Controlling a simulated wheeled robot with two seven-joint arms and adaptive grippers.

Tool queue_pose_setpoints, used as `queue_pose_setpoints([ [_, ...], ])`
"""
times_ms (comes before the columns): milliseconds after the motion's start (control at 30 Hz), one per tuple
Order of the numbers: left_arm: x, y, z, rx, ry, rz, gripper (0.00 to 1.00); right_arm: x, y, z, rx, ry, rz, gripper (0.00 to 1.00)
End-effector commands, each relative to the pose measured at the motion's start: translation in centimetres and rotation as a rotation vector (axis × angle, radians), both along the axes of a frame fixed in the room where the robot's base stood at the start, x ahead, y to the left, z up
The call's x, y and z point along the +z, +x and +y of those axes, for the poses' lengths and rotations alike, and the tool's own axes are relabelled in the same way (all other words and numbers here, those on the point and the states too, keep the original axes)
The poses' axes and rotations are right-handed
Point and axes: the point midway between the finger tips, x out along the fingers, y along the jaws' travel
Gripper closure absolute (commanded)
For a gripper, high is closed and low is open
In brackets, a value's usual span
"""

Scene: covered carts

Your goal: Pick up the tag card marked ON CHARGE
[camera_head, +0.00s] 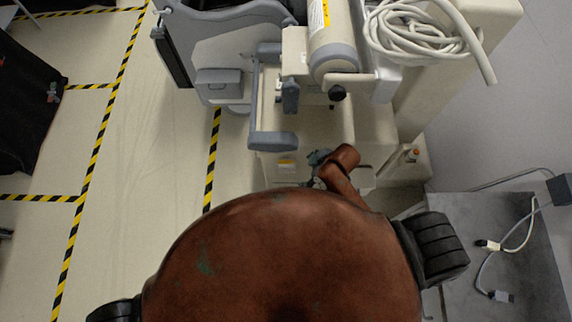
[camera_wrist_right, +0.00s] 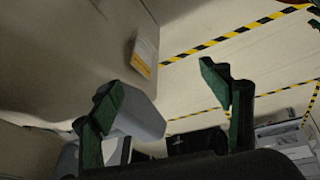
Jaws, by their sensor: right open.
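A small pale card with a yellow band (camera_wrist_right: 145,55) shows on the beige side of the machine in the right wrist view. Its print is too small to read, so I cannot tell whether it says ON CHARGE. A similar white and yellow label (camera_head: 287,163) shows low on the machine in the head view. My right gripper (camera_head: 318,158) is close to the right of that label, partly hidden by my own brown arm. In the wrist view my right gripper (camera_wrist_right: 165,85) is open, with nothing between its green fingers. My left gripper is out of view.
The beige wheeled machine (camera_head: 375,130) stands ahead, with a coiled pale cable (camera_head: 425,35) on top. A grey surface with cables (camera_head: 510,265) is at the right. A black-covered cart (camera_head: 30,100) is at the left. Open floor with yellow-black tape (camera_head: 100,130) lies between.

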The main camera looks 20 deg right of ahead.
Motion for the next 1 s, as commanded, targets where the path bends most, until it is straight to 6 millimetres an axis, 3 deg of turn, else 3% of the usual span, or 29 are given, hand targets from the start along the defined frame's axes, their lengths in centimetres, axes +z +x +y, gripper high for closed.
queue_pose_setpoints([
  [200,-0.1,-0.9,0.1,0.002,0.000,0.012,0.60,0.8,4.3,6.7,0.579,-0.105,-0.078,0.29],
  [367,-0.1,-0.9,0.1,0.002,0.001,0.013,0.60,0.8,6.9,9.1,1.092,-0.245,-0.110,0.29],
  [500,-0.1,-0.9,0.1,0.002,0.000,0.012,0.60,1.1,9.2,8.3,1.455,-0.360,-0.093,0.29],
  [633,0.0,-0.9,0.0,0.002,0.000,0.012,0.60,1.7,11.0,6.5,1.680,-0.432,-0.058,0.29],
  [833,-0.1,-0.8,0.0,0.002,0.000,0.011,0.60,2.2,12.5,4.8,1.838,-0.472,-0.023,0.29],
  [1000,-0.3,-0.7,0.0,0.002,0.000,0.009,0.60,0.0,12.5,4.6,1.854,-0.472,-0.017,0.29],
])
